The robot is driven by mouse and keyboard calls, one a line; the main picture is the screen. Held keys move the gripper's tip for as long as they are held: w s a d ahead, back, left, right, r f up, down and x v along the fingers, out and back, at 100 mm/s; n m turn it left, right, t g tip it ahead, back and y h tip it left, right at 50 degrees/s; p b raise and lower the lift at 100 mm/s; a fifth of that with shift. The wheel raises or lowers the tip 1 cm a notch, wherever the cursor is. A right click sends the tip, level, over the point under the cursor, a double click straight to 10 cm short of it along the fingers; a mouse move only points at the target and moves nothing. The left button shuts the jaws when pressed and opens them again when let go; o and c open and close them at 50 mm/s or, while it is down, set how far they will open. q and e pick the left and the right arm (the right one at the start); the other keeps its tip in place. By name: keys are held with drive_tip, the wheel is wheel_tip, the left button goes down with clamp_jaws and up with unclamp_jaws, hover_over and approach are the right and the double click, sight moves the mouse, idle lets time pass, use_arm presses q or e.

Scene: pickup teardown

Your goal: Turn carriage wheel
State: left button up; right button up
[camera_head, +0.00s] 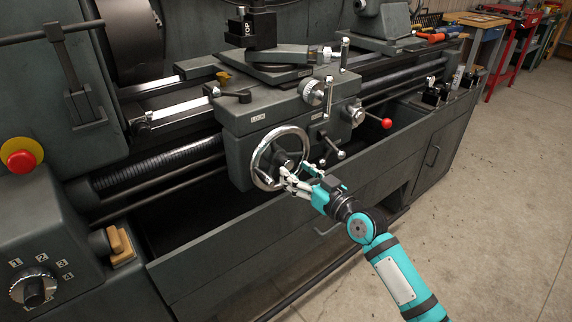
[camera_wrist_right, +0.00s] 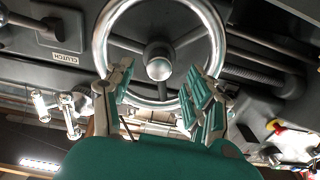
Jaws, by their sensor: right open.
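The carriage wheel (camera_head: 257,168) is a silver handwheel with spokes and a round hub, on the front of the dark grey lathe carriage (camera_head: 236,120). My right gripper (camera_head: 285,172), teal and grey, is at the wheel's lower right side in the head view. In the right wrist view the wheel (camera_wrist_right: 101,45) fills the upper middle, with its hub (camera_wrist_right: 159,68) between the fingers. My right gripper (camera_wrist_right: 158,88) is open there, one finger on each side of the lower rim. I cannot tell whether the fingers touch the rim. My left gripper is out of view.
A red-knobbed lever (camera_head: 386,123) and small ball-ended levers (camera_head: 341,154) stick out right of the wheel. A red stop button (camera_head: 21,155) sits at the far left. A chip tray (camera_head: 200,205) runs below the carriage. The floor (camera_head: 490,190) at right is clear.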

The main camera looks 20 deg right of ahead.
sight(290, 167)
drive_tip(key=x, duration=0.4)
drive_tip(key=shift+w, duration=0.15)
drive_tip(key=shift+w+a, duration=0.2)
drive_tip(key=shift+w, duration=0.25)
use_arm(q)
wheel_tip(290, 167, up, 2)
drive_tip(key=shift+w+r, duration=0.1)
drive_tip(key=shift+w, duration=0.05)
use_arm(e)
drive_tip(key=shift+c, duration=0.7)
drive_tip(key=c, duration=0.9)
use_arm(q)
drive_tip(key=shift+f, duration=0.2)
use_arm(e)
clamp_jaws()
